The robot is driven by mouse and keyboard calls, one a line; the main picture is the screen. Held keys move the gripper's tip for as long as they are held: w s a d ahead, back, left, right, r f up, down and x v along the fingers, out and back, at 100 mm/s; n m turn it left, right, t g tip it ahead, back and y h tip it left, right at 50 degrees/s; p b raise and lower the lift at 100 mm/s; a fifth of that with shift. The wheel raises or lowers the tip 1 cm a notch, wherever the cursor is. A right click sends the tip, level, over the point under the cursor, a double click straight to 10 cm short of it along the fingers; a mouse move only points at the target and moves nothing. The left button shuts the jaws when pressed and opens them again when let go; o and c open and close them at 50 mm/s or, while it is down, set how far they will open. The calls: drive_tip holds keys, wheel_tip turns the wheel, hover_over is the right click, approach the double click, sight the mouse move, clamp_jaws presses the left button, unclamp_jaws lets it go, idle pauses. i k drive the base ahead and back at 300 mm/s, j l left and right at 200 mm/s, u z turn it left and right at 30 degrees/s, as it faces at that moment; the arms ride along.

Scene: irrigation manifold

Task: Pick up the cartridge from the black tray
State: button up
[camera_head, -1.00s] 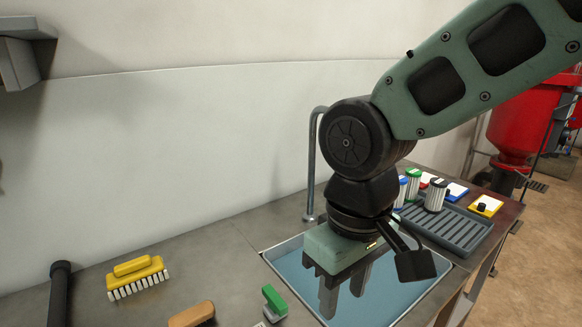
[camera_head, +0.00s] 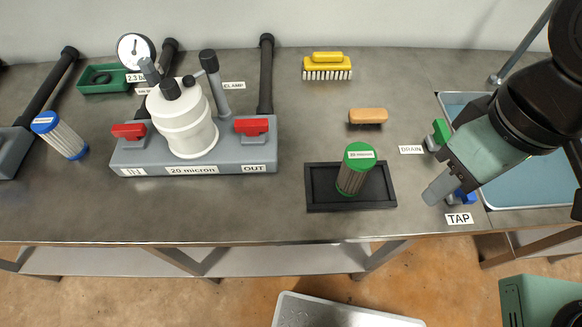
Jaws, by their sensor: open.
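The cartridge (camera_head: 352,178) has a green cap labelled 20 micron and a grey-green pleated body. It stands, looking slightly tilted, in the black tray (camera_head: 320,199) on the grey workbench. My gripper (camera_head: 438,190) is to the right of the tray, near the TAP label, with a clear gap between it and the cartridge. Its fingers point down and left, and one finger largely hides the other. Nothing shows between them.
A filter housing (camera_head: 184,122) with red handles stands left of the tray. A blue-capped cartridge (camera_head: 62,137) is farther left. A wooden brush (camera_head: 368,116) and a yellow brush (camera_head: 327,66) lie behind. The sink (camera_head: 535,190) and green drain valve (camera_head: 440,133) are at the right.

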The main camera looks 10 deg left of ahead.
sight(359, 159)
drive_tip(key=j+u, duration=0.15)
drive_tip(key=u, duration=0.35)
drive_tip(key=k+j+z, duration=0.2)
drive_tip(key=j+z, duration=0.2)
drive_tip(key=k+j+z, duration=0.45)
drive_tip(key=z, duration=0.3)
drive_tip(key=k, duration=0.1)
